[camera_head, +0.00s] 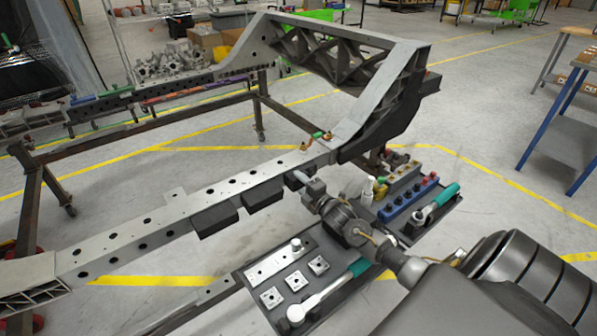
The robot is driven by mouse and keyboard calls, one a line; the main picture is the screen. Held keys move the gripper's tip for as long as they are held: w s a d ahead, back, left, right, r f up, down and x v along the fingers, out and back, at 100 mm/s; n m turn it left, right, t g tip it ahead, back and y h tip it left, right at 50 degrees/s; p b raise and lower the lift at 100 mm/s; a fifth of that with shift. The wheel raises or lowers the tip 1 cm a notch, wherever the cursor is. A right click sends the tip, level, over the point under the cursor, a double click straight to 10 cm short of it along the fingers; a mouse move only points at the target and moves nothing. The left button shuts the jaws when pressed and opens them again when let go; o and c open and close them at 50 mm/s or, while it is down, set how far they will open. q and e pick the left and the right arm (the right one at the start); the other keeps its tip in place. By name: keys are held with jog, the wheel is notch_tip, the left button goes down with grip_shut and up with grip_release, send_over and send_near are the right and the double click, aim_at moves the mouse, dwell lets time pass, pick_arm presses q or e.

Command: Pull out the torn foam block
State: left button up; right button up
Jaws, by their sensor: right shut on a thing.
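A row of dark foam blocks sits along the lower side of the grey chassis rail (230,190). Two of them, a left block (215,220) and a middle block (262,196), show clearly. My right gripper (303,178) reaches in from the lower right and is shut on the rightmost foam block (293,182) at the rail's side. The gripper partly hides that block, so I cannot make out a tear. My left gripper is not in view.
Below my right arm is a tray (250,275) with metal plates and a ratchet (325,292). A second tray with blue-based sockets (408,203) and another ratchet (437,205) lies to the right. The tall chassis frame (345,60) rises behind. Floor shows between rail and tray.

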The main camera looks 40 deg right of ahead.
jog(key=shift+s+p, duration=1.45)
jog(key=shift+s, duration=1)
